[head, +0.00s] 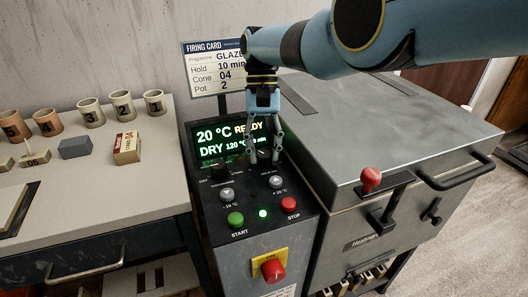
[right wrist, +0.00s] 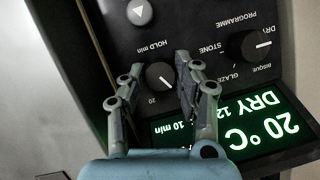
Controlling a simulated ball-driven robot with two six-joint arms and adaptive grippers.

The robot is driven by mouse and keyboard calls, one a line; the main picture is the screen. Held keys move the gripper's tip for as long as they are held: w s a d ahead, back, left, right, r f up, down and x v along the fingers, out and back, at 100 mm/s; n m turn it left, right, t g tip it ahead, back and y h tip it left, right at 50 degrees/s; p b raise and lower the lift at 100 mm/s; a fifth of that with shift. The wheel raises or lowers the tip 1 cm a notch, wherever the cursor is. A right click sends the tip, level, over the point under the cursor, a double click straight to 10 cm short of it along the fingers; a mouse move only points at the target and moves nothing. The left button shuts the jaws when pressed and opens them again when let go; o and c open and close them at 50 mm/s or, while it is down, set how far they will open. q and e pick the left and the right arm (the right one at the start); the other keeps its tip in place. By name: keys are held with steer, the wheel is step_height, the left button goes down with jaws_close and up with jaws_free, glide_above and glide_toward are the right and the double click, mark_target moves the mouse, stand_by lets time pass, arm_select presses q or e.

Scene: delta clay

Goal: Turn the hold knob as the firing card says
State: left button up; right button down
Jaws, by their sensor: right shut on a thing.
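The firing card (head: 215,68) stands behind the kiln controller and reads Programme GLAZE, Hold 10 min, Cone 04, Pot 2. The hold knob (right wrist: 160,77) is dark and round, with a white pointer mark, beside the label HOLD min. My right gripper (head: 264,158) reaches down to the panel; in the right wrist view its fingers (right wrist: 158,72) are closed on either side of the knob. In the head view the fingers mostly hide the knob. The display (head: 228,140) shows 20 °C READY and DRY 120 °C; its hold time appears to read 10 min. My left gripper is out of view.
The programme knob (right wrist: 250,45) sits close beside the hold knob. Below are the START button (head: 236,219), the STOP button (head: 290,204) and a red switch (head: 273,270). The kiln (head: 400,130) is at the right; the left table (head: 110,190) holds several cups and a small box (head: 127,147).

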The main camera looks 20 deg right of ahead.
stand_by(0.5)
steer(key=c, duration=1)
jaws_free()
